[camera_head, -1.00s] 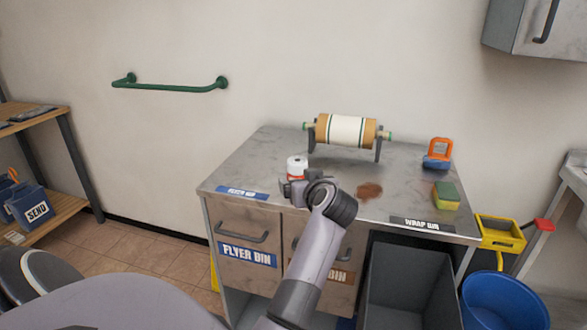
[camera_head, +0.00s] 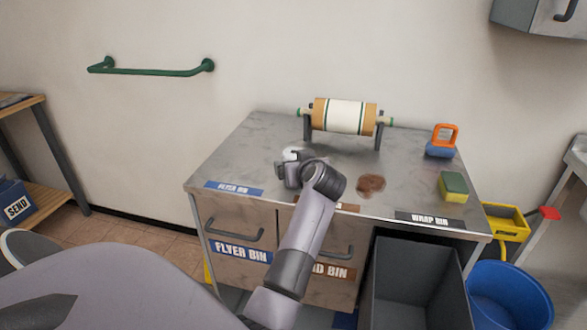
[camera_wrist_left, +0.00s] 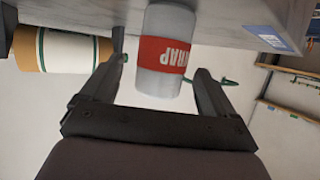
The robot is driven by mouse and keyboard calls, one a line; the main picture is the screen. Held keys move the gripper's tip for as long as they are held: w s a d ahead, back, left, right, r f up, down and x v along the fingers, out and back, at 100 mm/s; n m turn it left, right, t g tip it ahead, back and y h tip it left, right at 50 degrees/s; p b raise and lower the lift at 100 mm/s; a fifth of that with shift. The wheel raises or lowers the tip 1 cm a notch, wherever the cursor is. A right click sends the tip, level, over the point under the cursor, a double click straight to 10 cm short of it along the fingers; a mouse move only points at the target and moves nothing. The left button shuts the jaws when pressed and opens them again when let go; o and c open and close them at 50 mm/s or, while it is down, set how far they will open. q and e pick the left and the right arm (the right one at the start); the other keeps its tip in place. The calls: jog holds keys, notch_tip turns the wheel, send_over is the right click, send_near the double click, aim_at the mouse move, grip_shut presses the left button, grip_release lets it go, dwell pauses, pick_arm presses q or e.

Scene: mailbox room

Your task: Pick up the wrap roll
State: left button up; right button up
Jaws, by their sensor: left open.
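The wrap roll (camera_wrist_left: 160,84) is a white cylinder with a red label reading WRAP. It stands on the metal counter (camera_head: 240,160), and in the head view only its white top (camera_head: 291,153) shows behind my gripper. My left gripper (camera_head: 287,170) is at the roll, low over the counter. In the left wrist view its open fingers (camera_wrist_left: 161,67) are on either side of the roll, with gaps visible. My right gripper is not in view.
A tan and white roll on a stand (camera_head: 346,116) is at the counter's back. An orange-handled blue tool (camera_head: 441,148), a sponge (camera_head: 453,187) and a brown stain (camera_head: 370,185) are to the right. A grey bin (camera_head: 415,280) and blue bucket (camera_head: 507,295) stand below.

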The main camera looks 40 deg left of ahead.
pick_arm(q)
jog(key=shift+x, duration=1.8)
jog(key=shift+s, duration=0.1)
jog(key=c, duration=1)
jog(key=shift+c, duration=0.2)
